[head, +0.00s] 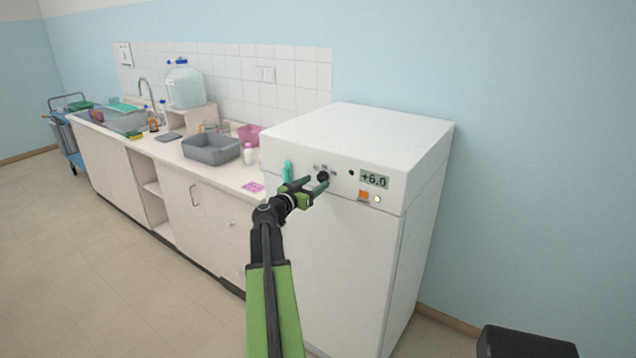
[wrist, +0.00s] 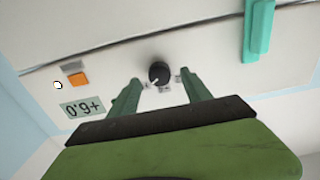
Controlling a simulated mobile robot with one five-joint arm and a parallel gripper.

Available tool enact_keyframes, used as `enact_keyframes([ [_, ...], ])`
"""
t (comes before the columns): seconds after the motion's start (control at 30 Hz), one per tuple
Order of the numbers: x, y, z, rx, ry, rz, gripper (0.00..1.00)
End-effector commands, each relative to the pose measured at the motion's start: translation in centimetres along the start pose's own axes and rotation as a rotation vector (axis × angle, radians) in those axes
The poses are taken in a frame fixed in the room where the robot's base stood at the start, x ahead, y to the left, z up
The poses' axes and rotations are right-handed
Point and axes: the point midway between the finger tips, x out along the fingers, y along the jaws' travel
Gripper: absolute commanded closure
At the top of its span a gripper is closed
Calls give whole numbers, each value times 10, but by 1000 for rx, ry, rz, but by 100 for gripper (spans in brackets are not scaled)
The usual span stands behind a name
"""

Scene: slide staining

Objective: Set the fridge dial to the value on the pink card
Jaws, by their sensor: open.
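The white fridge (head: 350,255) stands at the right end of the counter. Its black dial (head: 323,177) is on the upper front panel, and it also shows in the wrist view (wrist: 159,73) with a light pointer mark. The display (head: 374,179) reads +6.0; it appears upside down in the wrist view (wrist: 82,108). The pink card (head: 253,187) lies on the counter left of the fridge; its writing is too small to read. My gripper (head: 306,186) is open in front of the panel. In the wrist view its fingertips (wrist: 158,80) lie either side of the dial; contact cannot be told.
A teal handle (head: 287,171) juts from the panel left of the dial. An orange square (head: 363,196) and a white round button (head: 377,199) sit under the display. A grey basin (head: 211,150) and bottles stand on the counter.

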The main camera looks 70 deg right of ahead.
Motion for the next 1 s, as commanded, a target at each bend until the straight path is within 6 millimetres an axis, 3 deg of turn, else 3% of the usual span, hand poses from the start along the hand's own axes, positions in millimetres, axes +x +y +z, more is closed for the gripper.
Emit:
enact_keyframes([
  [0.13, 20, -1, 0, 0, 0, 1, 43],
  [0.47, 24, 1, 0, 0, 0, 1, 43],
  [0.9, 24, 1, 0, 0, 0, 1, 98],
  [1.0, 20, 2, 0, 0, 0, 1, 100],
])
